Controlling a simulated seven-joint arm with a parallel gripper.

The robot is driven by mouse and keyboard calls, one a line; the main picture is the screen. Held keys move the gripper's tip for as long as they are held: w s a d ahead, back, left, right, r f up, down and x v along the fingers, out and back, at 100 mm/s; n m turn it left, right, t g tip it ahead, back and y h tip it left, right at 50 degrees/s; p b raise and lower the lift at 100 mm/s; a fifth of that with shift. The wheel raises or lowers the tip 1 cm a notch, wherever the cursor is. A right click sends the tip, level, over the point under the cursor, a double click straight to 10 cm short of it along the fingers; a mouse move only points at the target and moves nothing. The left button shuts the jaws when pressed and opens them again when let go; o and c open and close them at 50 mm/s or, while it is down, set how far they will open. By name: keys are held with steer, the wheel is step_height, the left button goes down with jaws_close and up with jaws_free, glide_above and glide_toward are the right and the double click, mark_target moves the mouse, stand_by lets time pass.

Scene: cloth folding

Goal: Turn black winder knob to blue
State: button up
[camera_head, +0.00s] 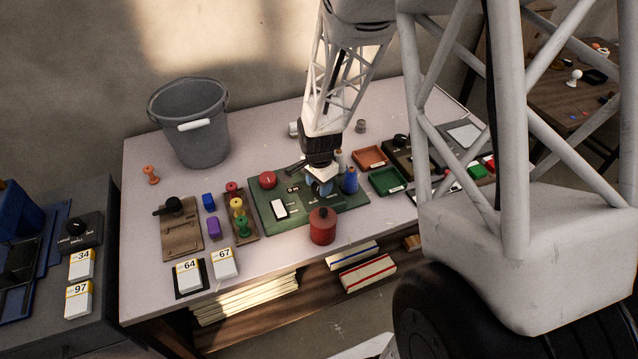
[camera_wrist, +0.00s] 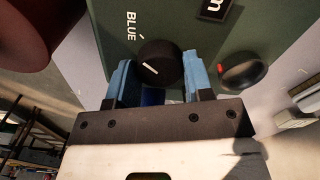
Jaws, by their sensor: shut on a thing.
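The black winder knob (camera_wrist: 172,55) with a white pointer line is on the green panel (camera_wrist: 218,45) in the wrist view. The white word BLUE (camera_wrist: 131,26) is printed up and left of it. The pointer line slants on the knob's left part; I cannot tell whether it is exactly in line with the word. My gripper (camera_wrist: 158,72) has a blue finger on each side of the knob and is shut on it. In the head view my gripper (camera_head: 320,187) is down at the green panel (camera_head: 262,215), and the knob is hidden there.
A second black knob (camera_wrist: 246,72) with a red mark is just right of the gripper. A blue spool (camera_head: 350,181) stands close by. A dark red pot (camera_head: 322,229) is at the panel's front edge. A red round button (camera_head: 267,180) and white switch (camera_head: 279,209) are to the left.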

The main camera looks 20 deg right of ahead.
steer(key=shift+m, duration=0.5)
steer(key=o, duration=0.9)
steer(key=shift+o, duration=0.2)
steer(key=shift+r, duration=3.95)
steer(key=shift+r, duration=0.1)
